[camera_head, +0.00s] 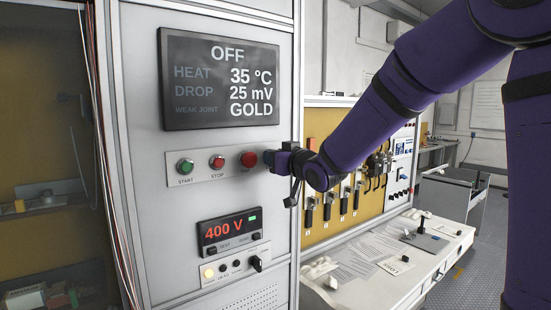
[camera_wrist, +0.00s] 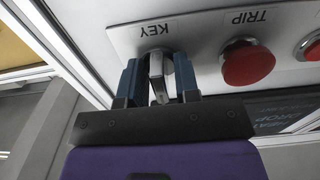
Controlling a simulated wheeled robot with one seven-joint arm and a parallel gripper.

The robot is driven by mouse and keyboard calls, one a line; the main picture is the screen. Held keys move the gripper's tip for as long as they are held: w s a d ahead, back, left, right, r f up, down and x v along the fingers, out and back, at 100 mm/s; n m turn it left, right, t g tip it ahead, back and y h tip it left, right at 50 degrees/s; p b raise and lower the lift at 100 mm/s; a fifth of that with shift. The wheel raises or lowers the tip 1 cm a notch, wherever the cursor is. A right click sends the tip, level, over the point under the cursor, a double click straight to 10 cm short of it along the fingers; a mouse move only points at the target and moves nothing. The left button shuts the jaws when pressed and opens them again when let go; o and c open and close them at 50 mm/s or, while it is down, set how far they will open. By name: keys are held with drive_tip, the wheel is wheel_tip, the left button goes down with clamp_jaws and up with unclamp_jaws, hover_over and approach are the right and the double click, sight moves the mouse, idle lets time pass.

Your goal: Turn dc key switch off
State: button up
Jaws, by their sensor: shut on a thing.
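The key switch (camera_wrist: 157,70) shows in the wrist view under the upside-down label KEY. Its silver key is upright in that picture and sits between the two blue fingers of my gripper (camera_wrist: 158,82). My gripper is shut on the key. In the head view my gripper (camera_head: 277,158) reaches the right end of the button plate (camera_head: 200,177) and hides the key. The display (camera_head: 220,80) above reads OFF, 35 °C, 25 mV and GOLD.
The red TRIP button (camera_wrist: 246,62) is close beside the key; it also shows in the head view (camera_head: 249,159). The red STOP (camera_head: 217,161) and green START (camera_head: 185,167) buttons are further left. A 400 V meter (camera_head: 229,231) is below. A bench (camera_head: 390,290) stands at right.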

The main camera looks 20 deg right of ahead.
drive_tip(key=o, duration=0.6)
drive_tip(key=shift+s, duration=0.1)
drive_tip(key=v, duration=1)
drive_tip(key=shift+s+d, duration=0.15)
drive_tip(key=shift+s, duration=0.2)
drive_tip(key=shift+d, duration=0.1)
